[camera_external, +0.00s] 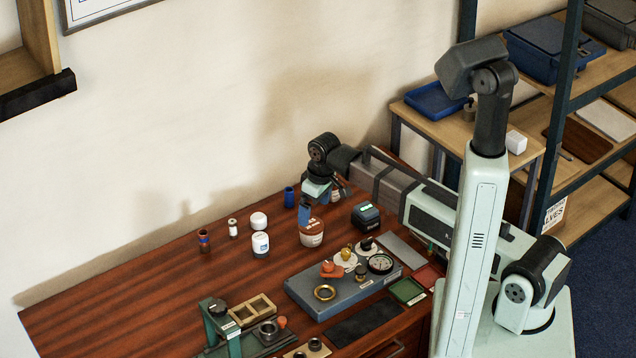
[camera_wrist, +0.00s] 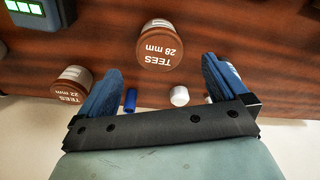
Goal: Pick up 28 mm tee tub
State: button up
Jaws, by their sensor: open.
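The 28 mm tee tub (camera_wrist: 160,46), a round tub with a brown top lettered "TEES 28 mm", stands at the upper middle of the wrist view, its label upside down. In the external view a pale tub with a brown band (camera_external: 312,234), which appears to be the same one, stands just below my gripper (camera_external: 320,205). In the wrist view my gripper (camera_wrist: 160,68) is open and empty. Its blue fingers are spread to either side of the tub's near edge, and the tub lies mostly past the tips. I cannot tell the height gap.
A 22 mm tee tub (camera_wrist: 73,84) stands close outside the left finger. A dark device with a green display (camera_external: 366,215) is right of the tub. A blue cylinder (camera_external: 289,197) and white containers (camera_external: 260,243) stand left. A grey gauge board (camera_external: 300,290) lies in front.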

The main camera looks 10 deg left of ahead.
aim_at(311, 224)
jog(key=shift+w+a+f, duration=0.1)
jog(key=shift+a+f, duration=0.05)
jog(key=shift+f, duration=1.1)
jog(key=shift+w+a+f, duration=0.1)
jog(key=shift+a+f, duration=0.1)
jog(key=shift+f, duration=1.1)
jog(key=shift+w+a+f, duration=0.1)
jog(key=shift+a+f, duration=0.05)
jog(key=shift+f, duration=1.1)
jog(key=shift+c, duration=0.5)
jog(key=c, duration=1.3)
jog(key=shift+r, duration=0.1)
